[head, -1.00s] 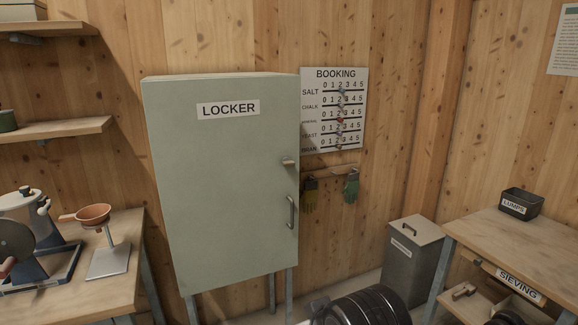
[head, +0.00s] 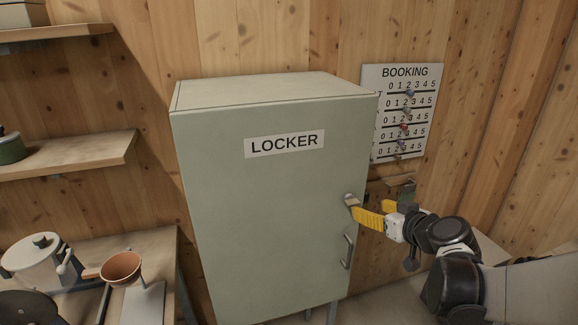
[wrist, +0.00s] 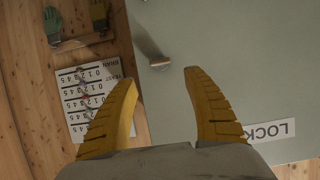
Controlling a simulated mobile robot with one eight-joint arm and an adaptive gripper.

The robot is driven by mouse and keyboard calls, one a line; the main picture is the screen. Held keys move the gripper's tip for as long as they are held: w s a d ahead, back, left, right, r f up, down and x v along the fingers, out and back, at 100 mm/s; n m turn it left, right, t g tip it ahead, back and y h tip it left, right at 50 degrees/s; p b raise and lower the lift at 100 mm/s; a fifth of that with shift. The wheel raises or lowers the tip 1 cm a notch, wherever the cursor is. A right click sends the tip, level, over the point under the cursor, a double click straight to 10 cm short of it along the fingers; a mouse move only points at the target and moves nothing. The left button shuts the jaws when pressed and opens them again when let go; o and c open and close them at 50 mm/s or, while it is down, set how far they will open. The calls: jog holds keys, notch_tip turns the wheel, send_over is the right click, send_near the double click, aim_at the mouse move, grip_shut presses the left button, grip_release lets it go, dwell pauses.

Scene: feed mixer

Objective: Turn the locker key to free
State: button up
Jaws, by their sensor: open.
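The pale green locker (head: 260,200) stands against the wooden wall with its door shut. Its small metal key (head: 351,200) sticks out near the door's right edge, above the bar handle (head: 348,251). My gripper (head: 369,208) is open and empty, its yellow fingers close to the key from the right. In the wrist view the key (wrist: 155,61) lies just beyond my gripper's fingertips (wrist: 160,78), in line with the gap between them. I see no contact. The key shows as a short, flat-ended piece. Any free marking beside it cannot be made out.
The booking board (head: 408,105) with several coloured pegs hangs right of the locker.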

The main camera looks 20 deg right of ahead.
aim_at(354, 203)
jog(key=b+x, duration=0.3)
jog(key=x, duration=0.7)
jog(key=shift+c, duration=0.4)
jog(key=c, duration=1.1)
